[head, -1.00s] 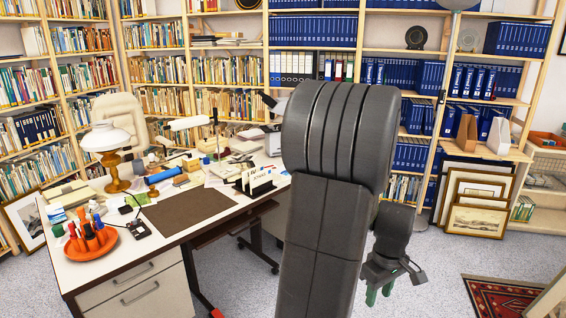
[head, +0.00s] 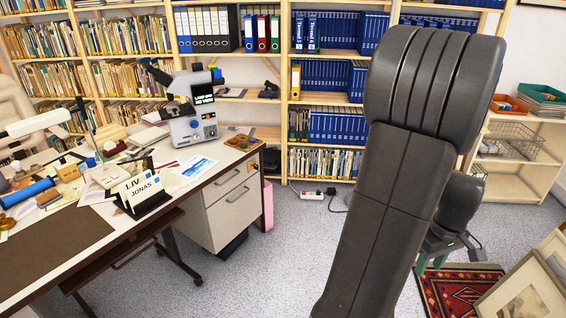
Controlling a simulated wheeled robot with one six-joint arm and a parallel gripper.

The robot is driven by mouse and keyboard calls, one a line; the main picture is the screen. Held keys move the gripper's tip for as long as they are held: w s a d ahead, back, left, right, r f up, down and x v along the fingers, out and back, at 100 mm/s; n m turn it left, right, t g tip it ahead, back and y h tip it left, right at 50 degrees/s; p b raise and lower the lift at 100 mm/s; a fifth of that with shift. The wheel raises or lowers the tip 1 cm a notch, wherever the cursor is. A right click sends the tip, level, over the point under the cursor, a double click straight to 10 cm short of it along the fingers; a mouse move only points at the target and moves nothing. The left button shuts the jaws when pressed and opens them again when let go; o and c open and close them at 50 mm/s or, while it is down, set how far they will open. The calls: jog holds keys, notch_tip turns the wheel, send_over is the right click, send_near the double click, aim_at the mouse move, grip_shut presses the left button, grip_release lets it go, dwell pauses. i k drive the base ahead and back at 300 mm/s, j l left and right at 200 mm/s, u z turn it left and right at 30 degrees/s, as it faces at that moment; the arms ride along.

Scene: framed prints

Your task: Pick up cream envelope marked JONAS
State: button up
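The cream envelope marked JONAS (head: 147,190) stands upright in a black holder (head: 152,206) near the front edge of the desk. Behind it in the same holder is another envelope marked LIV (head: 128,184). My gripper (head: 432,262) hangs low at the right, well away from the desk, with green fingertips partly showing. It is partly hidden behind my own arm, and its opening cannot be made out. Nothing is seen between its fingers.
A microscope (head: 192,118) stands on the desk beyond the envelopes. Drawers (head: 228,205) support the desk's right end. Framed prints (head: 525,290) lean at the lower right by a red rug (head: 455,290). The carpet (head: 290,265) between desk and arm is clear.

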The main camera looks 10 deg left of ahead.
aim_at(143, 190)
jog(key=i+u, duration=0.65)
jog(key=u, duration=0.2)
jog(key=i+l+u, duration=0.2)
jog(key=u, duration=0.2)
jog(key=i+l+u, duration=0.3)
jog(key=u, duration=0.15)
jog(key=i+l+u, duration=0.1)
jog(key=u, duration=0.35)
jog(key=i+l+u, duration=0.25)
jog(key=u, duration=0.25)
jog(key=i+l+u, duration=0.15)
jog(key=u, duration=0.3)
jog(key=i+l+u, duration=0.1)
jog(key=l+u, duration=0.4)
jog(key=i+l+u, duration=0.1)
jog(key=l+u, duration=0.6)
